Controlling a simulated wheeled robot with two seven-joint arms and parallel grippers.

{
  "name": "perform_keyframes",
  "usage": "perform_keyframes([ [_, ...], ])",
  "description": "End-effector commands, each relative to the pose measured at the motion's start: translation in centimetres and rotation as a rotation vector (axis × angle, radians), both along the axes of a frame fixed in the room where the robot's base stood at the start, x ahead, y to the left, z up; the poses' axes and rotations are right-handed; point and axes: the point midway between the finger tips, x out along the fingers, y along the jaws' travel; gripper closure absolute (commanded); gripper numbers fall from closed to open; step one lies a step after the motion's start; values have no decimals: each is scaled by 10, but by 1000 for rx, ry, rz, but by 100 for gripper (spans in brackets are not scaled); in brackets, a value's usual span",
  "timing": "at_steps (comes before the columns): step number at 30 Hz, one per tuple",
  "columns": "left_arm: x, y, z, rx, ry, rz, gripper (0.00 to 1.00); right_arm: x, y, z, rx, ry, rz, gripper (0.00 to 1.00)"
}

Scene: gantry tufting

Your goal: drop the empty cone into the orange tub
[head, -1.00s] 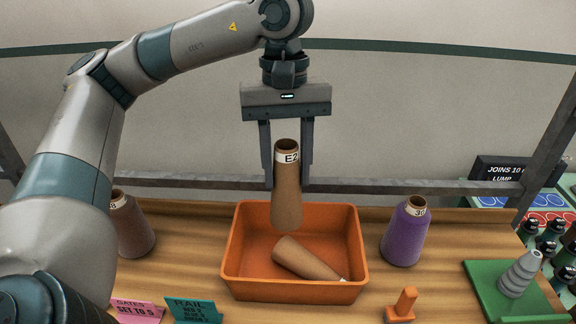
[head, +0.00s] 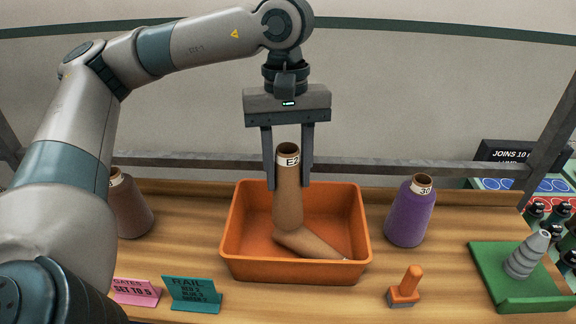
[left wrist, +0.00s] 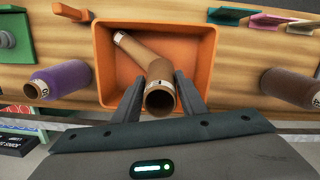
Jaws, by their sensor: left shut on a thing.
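My left gripper (head: 288,180) is shut on a bare brown cone (head: 288,205) with a white band marked "E2". It holds the cone upright, its lower end inside the orange tub (head: 240,262). A second brown cone (head: 318,246) lies on its side in the tub, just below the held one; I cannot tell whether they touch. In the left wrist view the held cone (left wrist: 160,90) sits between the fingers, and the tub (left wrist: 200,55) is beneath, with the lying cone (left wrist: 135,48) in it. My right gripper is not in view.
A purple yarn cone (head: 410,212) stands right of the tub and a brown one (head: 130,208) left. Pink (head: 136,291) and teal (head: 193,294) signs, an orange-handled tool (head: 405,288) and a green tray (head: 515,293) with a grey stepped piece (head: 526,255) line the front.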

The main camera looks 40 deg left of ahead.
Motion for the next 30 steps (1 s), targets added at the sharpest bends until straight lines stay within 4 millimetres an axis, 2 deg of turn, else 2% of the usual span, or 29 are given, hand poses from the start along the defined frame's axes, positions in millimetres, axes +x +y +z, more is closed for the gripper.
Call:
perform_keyframes([
  [8,0,0,0,1,-1,0,90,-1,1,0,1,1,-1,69],
  [9,0,0,0,1,-1,0,52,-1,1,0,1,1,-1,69],
  [11,0,0,0,1,-1,0,40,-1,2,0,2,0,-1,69],
  [23,1,0,2,0,-1,0,40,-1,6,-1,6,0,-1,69],
  [30,3,1,21,0,-4,0,40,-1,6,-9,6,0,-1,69],
])
